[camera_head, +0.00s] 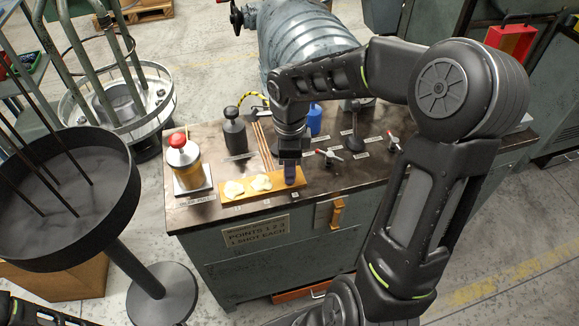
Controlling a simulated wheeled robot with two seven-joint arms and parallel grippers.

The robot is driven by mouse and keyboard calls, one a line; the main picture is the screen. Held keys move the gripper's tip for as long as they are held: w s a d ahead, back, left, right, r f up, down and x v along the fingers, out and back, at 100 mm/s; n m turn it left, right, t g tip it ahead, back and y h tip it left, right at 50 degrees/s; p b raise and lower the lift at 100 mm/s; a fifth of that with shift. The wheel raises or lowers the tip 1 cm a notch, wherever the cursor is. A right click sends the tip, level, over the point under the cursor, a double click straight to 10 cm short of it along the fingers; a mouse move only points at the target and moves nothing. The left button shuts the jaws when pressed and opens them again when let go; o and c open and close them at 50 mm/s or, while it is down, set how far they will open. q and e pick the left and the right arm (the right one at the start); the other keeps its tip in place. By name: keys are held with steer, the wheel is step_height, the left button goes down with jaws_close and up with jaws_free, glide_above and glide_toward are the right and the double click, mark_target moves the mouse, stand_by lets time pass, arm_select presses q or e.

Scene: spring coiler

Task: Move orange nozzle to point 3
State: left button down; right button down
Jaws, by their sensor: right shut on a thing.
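My right gripper (291,160) points down over the right end of an orange-tan strip (278,184) on the bench top. It is shut on a small bluish-grey part (293,176), mostly hidden by the gripper; I cannot tell whether it touches the strip. Pale blobs lie on the strip, one at the left (234,189) and one in the middle (261,183). A sign below reads "POINTS 1 2 3, 1 SHOT EACH" (257,233). I cannot clearly make out an orange nozzle. An orange-yellow piece (337,212) sits on the bench's front face. My left gripper is out of view.
An amber jar with a red top (185,165) stands at the bench's left. A round black tray (60,185) is left of the bench.

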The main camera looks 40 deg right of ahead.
steer(key=c, duration=1)
jaws_free()
steer(key=shift+c, duration=0.2)
steer(key=shift+r, duration=0.1)
step_height(320, 180, up, 8)
steer(key=shift+f, duration=0.15)
steer(key=shift+r+p, duration=2.15)
steer(key=shift+r, duration=0.85)
